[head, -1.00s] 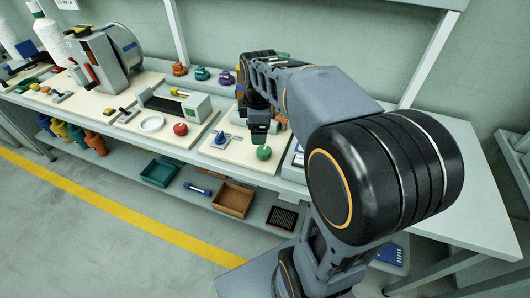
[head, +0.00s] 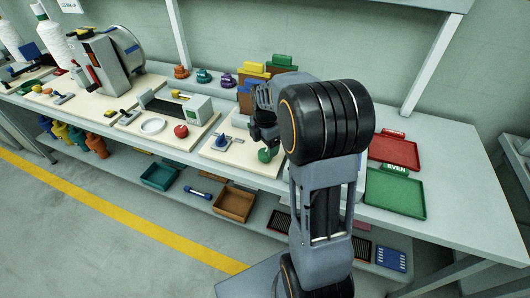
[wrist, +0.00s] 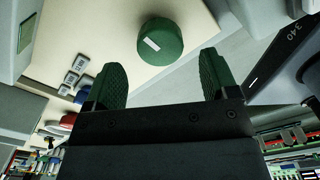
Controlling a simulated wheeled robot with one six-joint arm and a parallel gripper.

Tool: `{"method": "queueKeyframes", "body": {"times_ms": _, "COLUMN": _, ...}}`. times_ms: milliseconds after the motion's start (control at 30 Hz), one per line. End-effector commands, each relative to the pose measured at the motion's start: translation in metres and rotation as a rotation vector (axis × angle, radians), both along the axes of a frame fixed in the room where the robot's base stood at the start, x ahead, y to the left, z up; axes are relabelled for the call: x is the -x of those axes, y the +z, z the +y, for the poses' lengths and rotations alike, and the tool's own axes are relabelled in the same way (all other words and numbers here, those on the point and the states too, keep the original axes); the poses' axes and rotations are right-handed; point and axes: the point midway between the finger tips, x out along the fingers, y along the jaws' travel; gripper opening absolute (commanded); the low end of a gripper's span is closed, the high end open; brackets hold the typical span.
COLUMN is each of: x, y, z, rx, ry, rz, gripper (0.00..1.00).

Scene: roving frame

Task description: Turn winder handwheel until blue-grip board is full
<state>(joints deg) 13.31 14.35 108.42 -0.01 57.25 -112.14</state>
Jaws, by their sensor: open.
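My gripper (wrist: 162,60) is open and empty in the wrist view, its two green-padded fingers apart. A round green knob (wrist: 161,42) with a white mark lies just beyond the fingertips, between their lines. In the head view my gripper (head: 263,137) is just above this green knob (head: 267,155), partly hidden by my arm. The knob is on a cream board (head: 225,157) with a small blue-topped part (head: 222,141). A red knob (head: 181,130) is on the board to the left. I cannot tell which part is the winder handwheel or the blue-grip board.
A large grey drum machine (head: 108,62) stands at the left back. Coloured blocks stand behind my gripper. A red tray (head: 393,152) and a green tray (head: 397,194) lie at the right. Bins, including a brown one (head: 233,204), are on the lower shelf. The bench's right end is clear.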

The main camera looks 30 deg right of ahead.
Motion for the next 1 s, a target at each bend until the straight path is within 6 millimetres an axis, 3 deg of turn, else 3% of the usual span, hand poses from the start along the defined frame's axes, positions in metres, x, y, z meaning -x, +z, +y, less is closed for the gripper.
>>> {"method": "queueKeyframes", "body": {"times_ms": 100, "x": 0.001, "y": -0.018, "z": 0.000, "rx": -0.001, "ry": 0.000, "rz": 0.003, "gripper": 0.80}}
{"method": "queueKeyframes", "body": {"times_ms": 300, "x": 0.000, "y": -0.036, "z": 0.000, "rx": 0.000, "ry": -0.001, "rz": 0.001, "gripper": 0.80}}
{"method": "queueKeyframes", "body": {"times_ms": 733, "x": 0.000, "y": -0.042, "z": 0.000, "rx": 0.000, "ry": -0.002, "rz": 0.000, "gripper": 0.80}}
{"method": "queueKeyframes", "body": {"times_ms": 1000, "x": 0.000, "y": -0.042, "z": 0.000, "rx": 0.000, "ry": -0.001, "rz": 0.000, "gripper": 0.55}}
